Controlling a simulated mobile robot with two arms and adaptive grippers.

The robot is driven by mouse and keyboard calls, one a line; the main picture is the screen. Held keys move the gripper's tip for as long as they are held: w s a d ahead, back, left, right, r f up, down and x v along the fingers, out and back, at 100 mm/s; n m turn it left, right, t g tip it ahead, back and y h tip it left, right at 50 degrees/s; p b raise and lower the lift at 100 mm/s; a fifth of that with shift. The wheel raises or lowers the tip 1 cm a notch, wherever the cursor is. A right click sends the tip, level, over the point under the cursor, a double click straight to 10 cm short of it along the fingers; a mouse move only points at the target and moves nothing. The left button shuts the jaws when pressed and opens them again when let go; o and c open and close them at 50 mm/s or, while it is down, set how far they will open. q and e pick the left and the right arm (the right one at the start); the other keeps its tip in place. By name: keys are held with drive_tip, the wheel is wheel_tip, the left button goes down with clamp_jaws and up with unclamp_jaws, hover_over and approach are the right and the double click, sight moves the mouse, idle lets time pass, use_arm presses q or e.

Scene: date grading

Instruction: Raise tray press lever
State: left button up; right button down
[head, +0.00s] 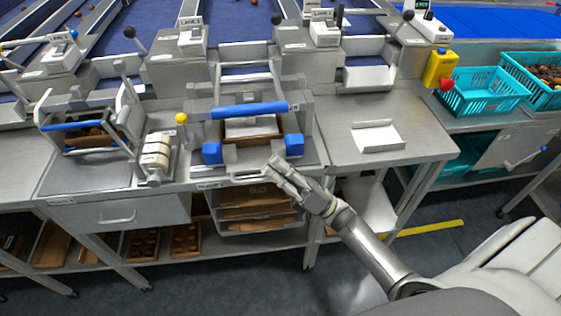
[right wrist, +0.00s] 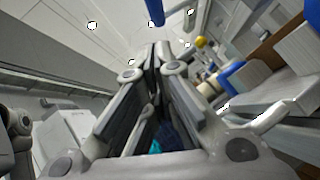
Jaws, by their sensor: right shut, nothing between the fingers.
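The tray press (head: 265,147) stands on the steel bench in the middle of the head view. Its lever, a bar with a blue grip (head: 249,109), lies level across the frame above a brown tray (head: 236,140) with a pale plate over it. Blue blocks (head: 294,144) sit at the press's front corners. My right gripper (head: 271,167) is shut and empty, at the press's front edge, below and apart from the blue grip. In the right wrist view the closed fingers (right wrist: 163,60) show, with blue parts near them that I cannot identify surely. My left gripper is out of view.
A similar blue-handled frame (head: 72,126) stands left, beside a yellow-knobbed post (head: 181,118). A pale plate (head: 377,136) lies on the right bench. Teal crates (head: 484,104) and a red-button box (head: 439,69) stand farther right. A shelf under the press holds brown trays (head: 256,198).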

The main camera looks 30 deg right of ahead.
drive_tip(key=w+a+r+p, duration=0.3)
drive_tip(key=w+r+p, duration=0.1)
drive_tip(key=r, duration=0.3)
drive_tip(key=shift+w+r, duration=0.25)
drive_tip(key=shift+w, duration=0.3)
